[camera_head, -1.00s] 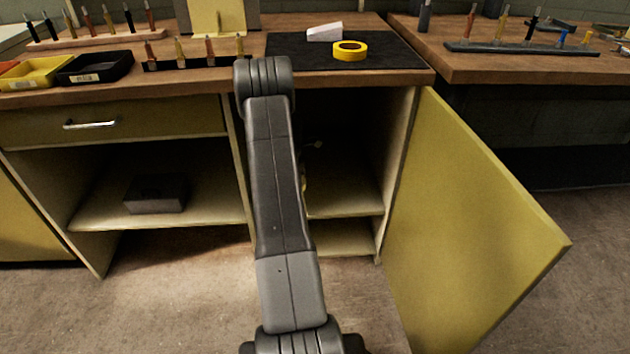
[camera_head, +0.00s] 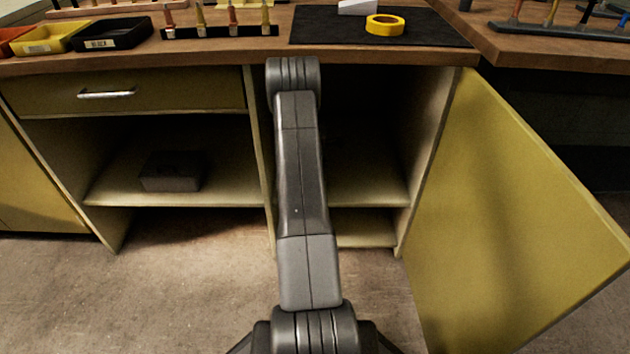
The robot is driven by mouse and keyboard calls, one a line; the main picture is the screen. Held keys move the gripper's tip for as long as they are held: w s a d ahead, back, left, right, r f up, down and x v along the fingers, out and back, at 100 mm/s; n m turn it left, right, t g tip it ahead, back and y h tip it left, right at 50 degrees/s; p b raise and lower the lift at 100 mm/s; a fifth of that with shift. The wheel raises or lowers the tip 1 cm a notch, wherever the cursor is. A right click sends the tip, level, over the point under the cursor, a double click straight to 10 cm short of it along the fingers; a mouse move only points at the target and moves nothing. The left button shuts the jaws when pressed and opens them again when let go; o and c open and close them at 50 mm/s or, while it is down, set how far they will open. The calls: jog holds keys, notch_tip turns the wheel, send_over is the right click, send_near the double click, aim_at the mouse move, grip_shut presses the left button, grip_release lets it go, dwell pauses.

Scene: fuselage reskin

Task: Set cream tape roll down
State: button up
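My gripper is not in view; the grey links of my arm reach up in front of the open cupboard and hide part of it. No cream tape roll can be made out, and I cannot tell whether my gripper holds one. A yellow tape roll (camera_head: 385,25) lies flat on the black mat (camera_head: 430,35) on the bench top. The open cupboard (camera_head: 370,187) below has a shelf whose visible part looks bare, with a dark space above it.
The yellow cupboard door (camera_head: 500,210) stands wide open at right. A white block (camera_head: 357,7) is on the mat. Yellow (camera_head: 48,40) and black (camera_head: 114,34) bins and a rack of tools (camera_head: 220,31) stand at left. A dark box (camera_head: 171,172) sits on the left shelf.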

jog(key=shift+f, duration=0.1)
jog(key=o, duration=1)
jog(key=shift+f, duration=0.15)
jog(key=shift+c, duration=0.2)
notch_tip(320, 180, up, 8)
jog(key=p, duration=0.3)
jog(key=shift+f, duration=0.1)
